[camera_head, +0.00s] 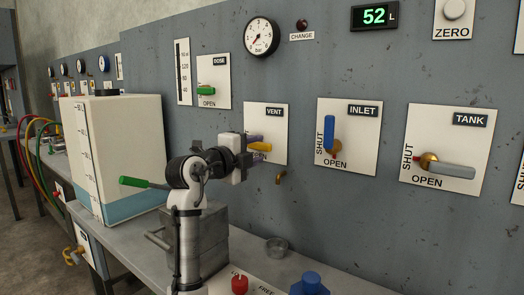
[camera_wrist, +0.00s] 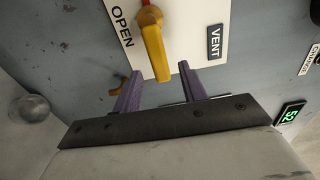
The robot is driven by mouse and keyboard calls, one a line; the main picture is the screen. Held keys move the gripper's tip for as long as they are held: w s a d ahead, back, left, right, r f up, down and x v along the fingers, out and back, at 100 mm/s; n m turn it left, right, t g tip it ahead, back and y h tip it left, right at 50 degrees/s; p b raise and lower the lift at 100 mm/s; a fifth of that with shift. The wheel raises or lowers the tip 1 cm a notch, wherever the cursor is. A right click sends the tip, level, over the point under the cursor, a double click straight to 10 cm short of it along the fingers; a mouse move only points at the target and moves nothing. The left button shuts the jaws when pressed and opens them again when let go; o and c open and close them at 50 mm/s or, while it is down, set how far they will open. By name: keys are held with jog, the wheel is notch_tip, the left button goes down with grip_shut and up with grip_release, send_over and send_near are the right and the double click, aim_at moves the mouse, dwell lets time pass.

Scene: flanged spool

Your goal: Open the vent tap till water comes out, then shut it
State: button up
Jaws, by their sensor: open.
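The vent tap's yellow handle (camera_head: 262,146) points to the right on its white plate (camera_head: 272,115) in the head view. In the wrist view, the handle (camera_wrist: 155,52) runs from its brass pivot down towards my jaws. My gripper (camera_head: 254,152) is open, its purple fingers on either side of the handle's end, with gaps visible in the wrist view (camera_wrist: 160,73). The brass spout (camera_head: 280,177) sits below the vent plate, and no water shows at it. A small clear cup (camera_head: 277,245) stands on the bench below. My gripper partly hides the VENT plate.
The inlet tap's blue handle (camera_head: 328,133) points up, and the tank tap's grey handle (camera_head: 446,170) points right. The dose tap's green handle (camera_head: 206,90) is at upper left. A white tank (camera_head: 120,150) stands left. The display (camera_head: 374,16) reads 52 L.

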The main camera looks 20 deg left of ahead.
jog(key=b+v, duration=0.1)
jog(key=v, duration=0.9)
